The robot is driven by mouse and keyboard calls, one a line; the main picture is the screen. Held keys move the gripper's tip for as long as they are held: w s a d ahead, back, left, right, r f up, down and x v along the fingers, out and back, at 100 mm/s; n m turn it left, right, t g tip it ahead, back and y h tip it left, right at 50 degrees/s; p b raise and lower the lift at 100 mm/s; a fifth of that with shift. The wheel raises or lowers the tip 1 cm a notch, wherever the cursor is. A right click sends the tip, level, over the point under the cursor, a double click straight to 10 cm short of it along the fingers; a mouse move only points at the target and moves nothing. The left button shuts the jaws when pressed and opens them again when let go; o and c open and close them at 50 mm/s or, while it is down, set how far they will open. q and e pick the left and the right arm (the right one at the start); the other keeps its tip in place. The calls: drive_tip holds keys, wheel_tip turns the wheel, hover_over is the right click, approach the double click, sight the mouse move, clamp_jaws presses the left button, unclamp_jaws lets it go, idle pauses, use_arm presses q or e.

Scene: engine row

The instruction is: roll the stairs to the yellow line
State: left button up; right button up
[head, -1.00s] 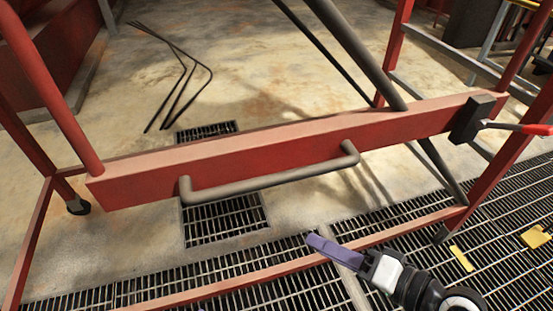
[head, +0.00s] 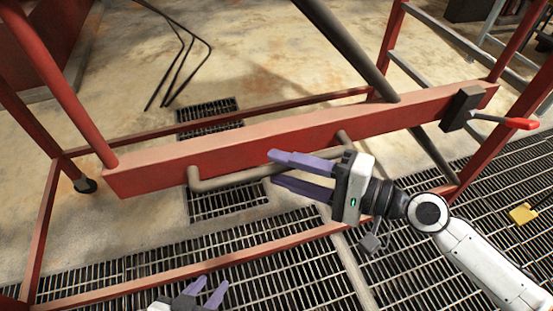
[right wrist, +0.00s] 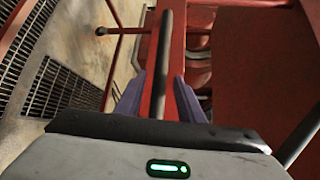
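The stairs show as a red frame with a broad red crossbeam (head: 240,154) and a grey handle bar (head: 230,180) on its near side. My right gripper (head: 280,171) is open, its purple fingers pointing left close to the handle's right part and hiding some of it. In the right wrist view the grey bar (right wrist: 165,60) runs between the spread fingers, with no clear grip on it. My left gripper (head: 212,291) is open and empty at the bottom edge, below the frame. I cannot make out a yellow line.
A dark caster (head: 86,185) stands under the frame's left corner. A red-tipped lever (head: 518,123) sticks out from a black block (head: 460,108) at the right. Floor grating (head: 290,285) covers the near floor. A small yellow piece (head: 523,214) lies at the right.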

drive_tip(key=shift+x, duration=1.05)
drive_tip(key=shift+c, duration=0.3)
